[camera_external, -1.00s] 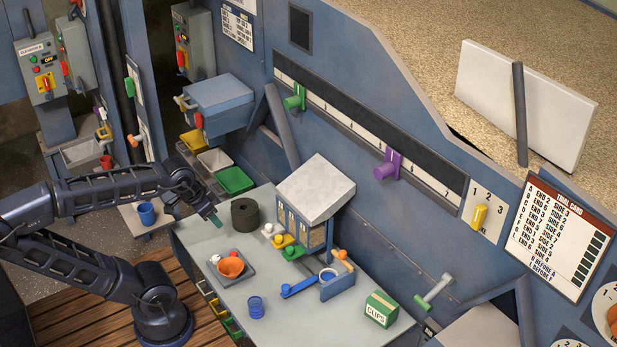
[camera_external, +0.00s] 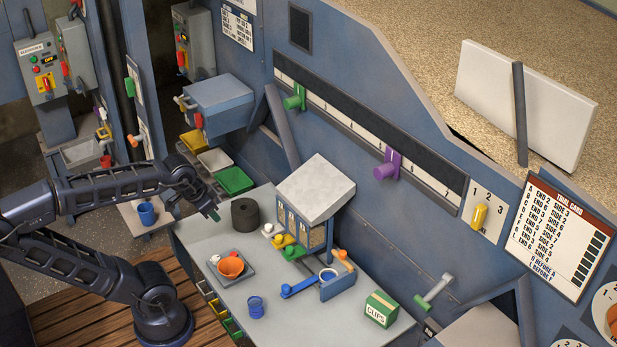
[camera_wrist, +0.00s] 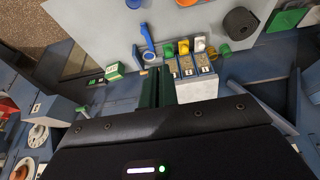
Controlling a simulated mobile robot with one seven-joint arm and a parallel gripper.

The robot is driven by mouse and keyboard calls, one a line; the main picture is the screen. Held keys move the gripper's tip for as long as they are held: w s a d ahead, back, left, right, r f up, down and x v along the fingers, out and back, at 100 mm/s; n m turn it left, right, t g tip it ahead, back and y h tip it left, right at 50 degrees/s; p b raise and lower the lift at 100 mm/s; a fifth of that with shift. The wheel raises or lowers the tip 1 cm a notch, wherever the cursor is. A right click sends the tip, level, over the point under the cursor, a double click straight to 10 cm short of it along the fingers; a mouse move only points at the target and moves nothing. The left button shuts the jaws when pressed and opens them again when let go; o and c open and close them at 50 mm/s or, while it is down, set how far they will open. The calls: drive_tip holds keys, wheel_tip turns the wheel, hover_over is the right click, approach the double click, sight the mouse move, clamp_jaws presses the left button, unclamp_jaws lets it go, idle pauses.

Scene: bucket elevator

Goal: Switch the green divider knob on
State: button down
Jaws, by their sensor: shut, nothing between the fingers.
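A green knob (camera_external: 294,98) sticks out of the long scale slot on the blue wall, with a purple knob (camera_external: 387,166) further right along it. Another green knob (camera_external: 293,252) is at the front of the small three-compartment box on the bench, beside a yellow knob (camera_external: 283,240) and a white one (camera_external: 267,228); this green knob also shows in the wrist view (camera_wrist: 168,50). I cannot tell from the pictures which green knob is the divider's. My gripper (camera_external: 215,213) is shut and empty, above the bench's left end, apart from both green knobs. Its fingers (camera_wrist: 158,87) show in the wrist view.
A dark roll (camera_external: 245,214) stands close right of my gripper. An orange bowl (camera_external: 230,267) on a tray, a blue coil (camera_external: 256,307) and a green CLIPS box (camera_external: 380,309) are on the bench. Green, white and yellow bins stand behind the gripper.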

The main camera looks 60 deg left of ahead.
sight(292, 103)
drive_tip(key=w+a+r+h, duration=0.1)
drive_tip(key=w+a+r, duration=0.45)
drive_tip(key=w, duration=0.35)
drive_tip(key=w+a+r+g+h, duration=0.1)
drive_tip(key=w+a+r, duration=0.3)
drive_tip(key=w+r, duration=0.4)
drive_tip(key=w+a+r, duration=0.5)
drive_tip(key=w, duration=0.6)
drive_tip(key=w+a+h, duration=0.1)
drive_tip(key=w+a, duration=0.3)
drive_tip(key=a, duration=0.5)
drive_tip(key=w+a+h, duration=0.1)
drive_tip(key=w+a, duration=0.4)
drive_tip(key=a, duration=0.4)
drive_tip(key=w+a+r+m+h, duration=0.1)
drive_tip(key=w+a, duration=0.4)
drive_tip(key=a, duration=0.4)
drive_tip(key=shift+t, duration=0.3)
drive_tip(key=shift+d, duration=0.1)
drive_tip(key=w+d+f, duration=0.3)
drive_tip(key=d+f, duration=0.5)
drive_tip(key=f, duration=0.1)
drive_tip(key=shift+w, duration=0.3)
